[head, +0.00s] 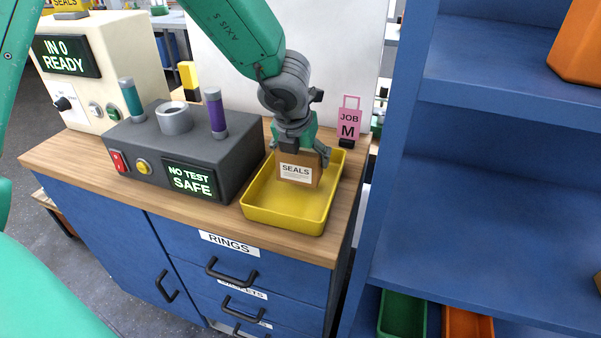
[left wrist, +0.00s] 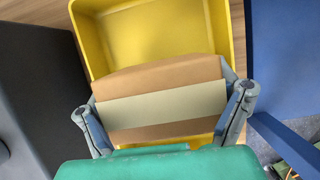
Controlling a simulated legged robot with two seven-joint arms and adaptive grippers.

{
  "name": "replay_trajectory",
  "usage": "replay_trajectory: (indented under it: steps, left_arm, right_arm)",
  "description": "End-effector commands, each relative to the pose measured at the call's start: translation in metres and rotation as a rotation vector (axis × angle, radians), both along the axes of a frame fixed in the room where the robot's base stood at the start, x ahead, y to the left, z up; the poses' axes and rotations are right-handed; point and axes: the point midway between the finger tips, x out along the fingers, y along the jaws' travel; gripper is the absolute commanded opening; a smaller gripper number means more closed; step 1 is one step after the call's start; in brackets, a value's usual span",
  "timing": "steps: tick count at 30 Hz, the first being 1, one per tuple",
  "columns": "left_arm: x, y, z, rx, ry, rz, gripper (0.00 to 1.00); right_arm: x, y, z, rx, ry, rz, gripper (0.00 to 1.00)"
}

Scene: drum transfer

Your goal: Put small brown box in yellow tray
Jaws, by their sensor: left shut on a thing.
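The small brown box (head: 299,170) has a white label reading SEALS. My left gripper (head: 298,158) is shut on it, with a finger on each side. The box is upright within the outline of the yellow tray (head: 258,215), toward its back. I cannot tell whether the box touches the tray floor. In the left wrist view the brown box (left wrist: 165,73) sits between the two fingers of the left gripper (left wrist: 165,105), with the yellow tray (left wrist: 235,30) behind it. The tray rests on the wooden bench top. My right gripper is not in view.
A dark grey test unit (head: 185,150) with purple and teal cylinders stands left of the tray. A pink JOB M sign (head: 349,120) stands behind it. A blue shelf (head: 470,180) rises close on the right. The tray's front part is empty.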

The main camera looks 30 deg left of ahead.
Motion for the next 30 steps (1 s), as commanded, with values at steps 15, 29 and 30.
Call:
replay_trajectory:
  steps: [15,29,30]
  left_arm:
    - [-0.001,0.008,-0.036,-0.009,0.002,0.002,1.0]
    - [-0.001,0.003,-0.033,-0.004,0.001,0.001,1.0]
    - [-0.002,0.004,-0.032,-0.006,0.001,0.001,1.0]
  right_arm:
    - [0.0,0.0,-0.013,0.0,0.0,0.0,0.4]
    - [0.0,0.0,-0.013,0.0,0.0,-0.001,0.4]
    - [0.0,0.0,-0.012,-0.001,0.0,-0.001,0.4]
